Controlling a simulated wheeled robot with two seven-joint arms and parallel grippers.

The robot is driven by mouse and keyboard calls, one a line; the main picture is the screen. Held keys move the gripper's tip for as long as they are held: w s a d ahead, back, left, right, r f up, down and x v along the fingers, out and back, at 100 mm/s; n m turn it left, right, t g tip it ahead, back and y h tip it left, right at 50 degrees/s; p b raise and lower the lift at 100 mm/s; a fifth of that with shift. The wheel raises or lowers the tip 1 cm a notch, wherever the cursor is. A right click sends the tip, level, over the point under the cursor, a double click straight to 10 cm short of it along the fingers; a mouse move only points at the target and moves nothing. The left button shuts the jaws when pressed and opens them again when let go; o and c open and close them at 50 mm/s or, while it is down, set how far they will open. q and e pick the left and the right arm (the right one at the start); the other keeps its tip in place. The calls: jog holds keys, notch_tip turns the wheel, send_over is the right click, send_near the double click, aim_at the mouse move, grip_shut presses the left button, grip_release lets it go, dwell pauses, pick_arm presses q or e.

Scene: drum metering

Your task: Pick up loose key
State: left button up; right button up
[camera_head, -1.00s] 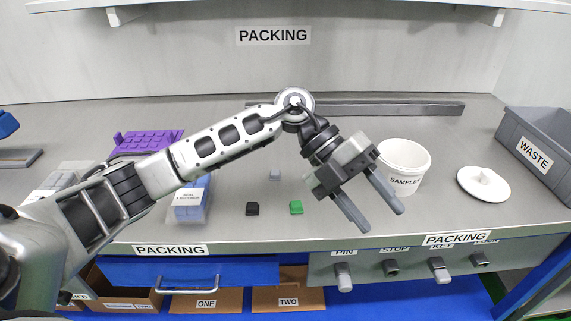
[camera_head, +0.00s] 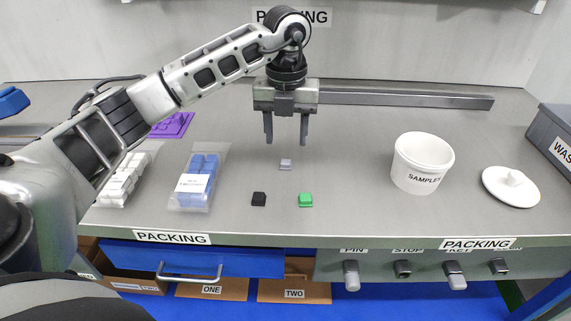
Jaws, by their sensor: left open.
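Three small loose keycaps lie on the grey bench: a grey key (camera_head: 286,164), a black key (camera_head: 259,199) and a green key (camera_head: 306,200). I cannot tell which of them is the loose key of the task. My left gripper (camera_head: 286,142) points down with its fingers apart and nothing between them. Its fingertips are just above and behind the grey key in the picture, and appear apart from it. The black and green keys lie nearer the bench's front edge. My right gripper is not in view.
A white SAMPLES tub (camera_head: 422,165) and a white lid (camera_head: 511,186) stand to the right, with a grey WASTE bin (camera_head: 553,140) beyond. Bags of blue (camera_head: 199,180) and white (camera_head: 124,178) pieces lie left. A metal rail (camera_head: 405,98) runs behind.

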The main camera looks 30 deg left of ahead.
aim_at(286, 161)
pick_arm(q)
jog(key=shift+a+f, duration=0.1)
jog(key=shift+f, duration=2.95)
jog(key=c, duration=1.1)
